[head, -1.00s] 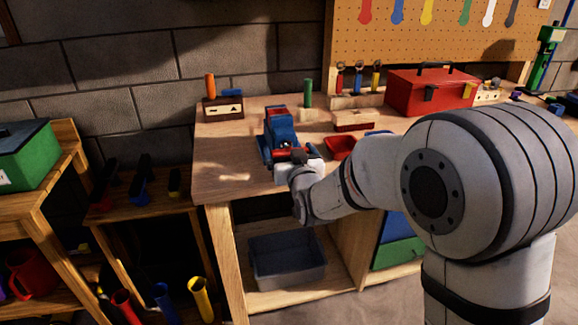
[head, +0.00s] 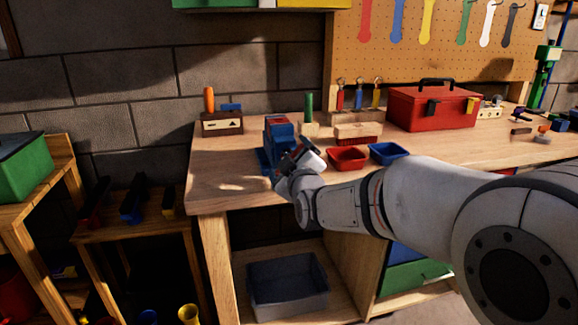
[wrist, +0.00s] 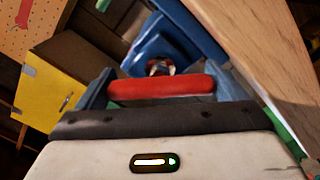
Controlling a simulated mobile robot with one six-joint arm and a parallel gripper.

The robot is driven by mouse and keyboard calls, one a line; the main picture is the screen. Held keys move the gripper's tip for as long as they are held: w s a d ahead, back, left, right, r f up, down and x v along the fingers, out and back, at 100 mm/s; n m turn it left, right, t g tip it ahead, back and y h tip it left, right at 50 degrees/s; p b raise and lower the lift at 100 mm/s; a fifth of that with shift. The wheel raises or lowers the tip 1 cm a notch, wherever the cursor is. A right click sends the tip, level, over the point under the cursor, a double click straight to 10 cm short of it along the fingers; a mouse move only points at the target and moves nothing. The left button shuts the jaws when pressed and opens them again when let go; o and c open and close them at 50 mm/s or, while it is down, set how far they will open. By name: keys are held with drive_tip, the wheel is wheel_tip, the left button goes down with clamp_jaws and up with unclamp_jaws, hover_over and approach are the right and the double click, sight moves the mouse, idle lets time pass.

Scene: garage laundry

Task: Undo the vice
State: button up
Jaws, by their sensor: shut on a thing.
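The blue vice (head: 278,132) stands near the front edge of the workbench (head: 222,180), left of the middle. In the wrist view the vice body (wrist: 180,38) lies straight ahead, tilted in the picture. Its red handle bar (wrist: 160,88) runs across between my fingers. My gripper (head: 290,160) is at the front of the vice, turned at a slant, and shut on the red handle. The gap between the vice jaws is not clear to see. My gripper and wrist hide the vice's lower front in the head view.
A red tray (head: 347,160) and a blue tray (head: 389,153) stand just right of my gripper. A red toolbox (head: 432,107) is farther back. A wooden block with an orange-handled tool (head: 221,123) is behind left. The bench top left of the vice is mostly clear.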

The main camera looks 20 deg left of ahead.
drive_tip(key=shift+r+n, duration=0.15)
drive_tip(key=shift+n, duration=0.35)
drive_tip(key=o, duration=0.5)
drive_tip(key=shift+o, duration=1)
drive_tip(key=shift+w, duration=0.1)
drive_tip(key=shift+f, duration=0.2)
